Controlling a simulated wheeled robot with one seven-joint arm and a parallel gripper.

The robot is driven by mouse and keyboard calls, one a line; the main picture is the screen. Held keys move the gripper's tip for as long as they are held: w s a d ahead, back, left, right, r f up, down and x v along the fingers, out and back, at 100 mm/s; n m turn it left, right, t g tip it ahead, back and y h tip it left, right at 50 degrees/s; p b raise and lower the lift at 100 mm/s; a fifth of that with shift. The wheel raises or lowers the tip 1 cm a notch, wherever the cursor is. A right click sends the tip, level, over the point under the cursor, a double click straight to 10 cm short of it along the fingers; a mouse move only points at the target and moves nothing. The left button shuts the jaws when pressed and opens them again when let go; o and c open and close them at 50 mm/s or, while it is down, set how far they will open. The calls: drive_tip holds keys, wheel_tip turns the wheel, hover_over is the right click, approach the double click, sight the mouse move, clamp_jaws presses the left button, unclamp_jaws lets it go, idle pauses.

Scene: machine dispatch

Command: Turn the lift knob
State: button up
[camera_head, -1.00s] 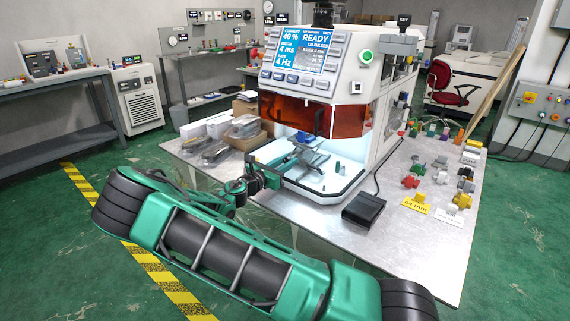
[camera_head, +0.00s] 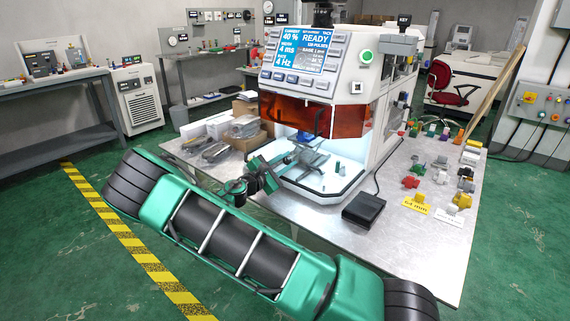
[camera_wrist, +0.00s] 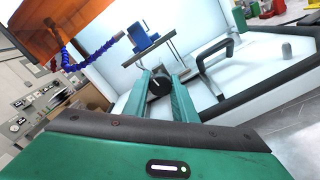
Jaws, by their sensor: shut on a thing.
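The lift knob (camera_wrist: 157,84) is a dark round knob with a white line on its face, seen in the wrist view between the two green fingers. My gripper (camera_wrist: 160,90) is shut on it, with a finger on each side. The small lift stage (camera_wrist: 172,47) stands just beyond the knob, with a blue block (camera_wrist: 143,37) on it. In the head view my gripper (camera_head: 285,161) reaches into the machine's lit chamber beside the grey stage (camera_head: 311,158). The knob cannot be made out there.
The white machine (camera_head: 345,75) has an orange shield (camera_head: 300,114) above the opening. A black bent handle (camera_wrist: 214,56) stands close to my fingers' right in the wrist view. A black pedal box (camera_head: 364,209) and small coloured parts lie on the table (camera_head: 330,225).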

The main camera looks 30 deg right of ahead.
drive_tip(key=shift+m, duration=0.5)
drive_tip(key=o, duration=1)
drive_tip(key=shift+o, duration=0.2)
drive_tip(key=shift+a, duration=0.1)
drive_tip(key=v, duration=1)
drive_tip(key=shift+a, duration=0.3)
